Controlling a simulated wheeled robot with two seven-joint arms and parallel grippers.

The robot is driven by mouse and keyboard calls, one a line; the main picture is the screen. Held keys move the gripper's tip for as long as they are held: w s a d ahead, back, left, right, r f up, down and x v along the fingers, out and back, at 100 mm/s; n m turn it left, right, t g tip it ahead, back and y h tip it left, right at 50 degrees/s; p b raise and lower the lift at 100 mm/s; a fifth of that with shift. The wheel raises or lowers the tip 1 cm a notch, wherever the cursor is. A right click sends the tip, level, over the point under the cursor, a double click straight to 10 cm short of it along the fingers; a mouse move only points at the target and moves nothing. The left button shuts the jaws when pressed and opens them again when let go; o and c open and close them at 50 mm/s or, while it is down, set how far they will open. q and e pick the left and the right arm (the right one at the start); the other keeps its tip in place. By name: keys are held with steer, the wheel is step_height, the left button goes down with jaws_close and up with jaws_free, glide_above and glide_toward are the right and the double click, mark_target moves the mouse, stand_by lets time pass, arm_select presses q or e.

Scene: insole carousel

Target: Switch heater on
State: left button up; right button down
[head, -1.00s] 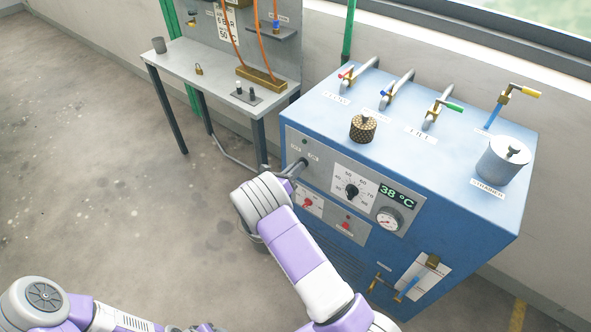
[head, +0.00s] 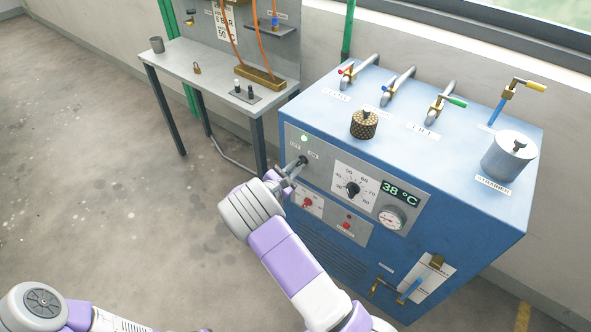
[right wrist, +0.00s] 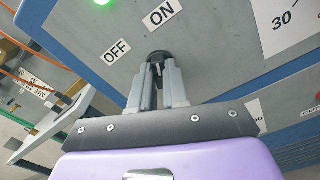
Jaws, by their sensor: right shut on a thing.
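The heater is a blue cabinet (head: 340,115) with a grey control panel (head: 322,172) on its front. Its black rotary switch (head: 303,160) sits below the OFF and ON labels; in the right wrist view the switch (right wrist: 159,56) is partly hidden by my fingers. My right gripper (head: 296,167) is shut on the switch, and it also shows in the right wrist view (right wrist: 158,75). A lamp (head: 304,138) above the labels glows pale green, bright green in the right wrist view (right wrist: 102,2). My left gripper is not in view.
A temperature dial (head: 352,190), a 38 °C display (head: 400,193) and a gauge (head: 391,217) are right of the switch. Red controls (head: 307,202) sit below. A grey bench (head: 215,70) stands left of the cabinet; the floor in front is clear.

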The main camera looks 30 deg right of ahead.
steer(key=shift+f+m+b, duration=0.15)
steer(key=shift+m+b, duration=0.7)
steer(key=shift+m, duration=1.05)
steer(key=c, duration=1.1)
jaws_free()
steer(key=p+v, duration=0.2)
steer(key=v, duration=0.5)
steer(key=shift+s+a, duration=0.15)
steer(key=shift+a, duration=0.1)
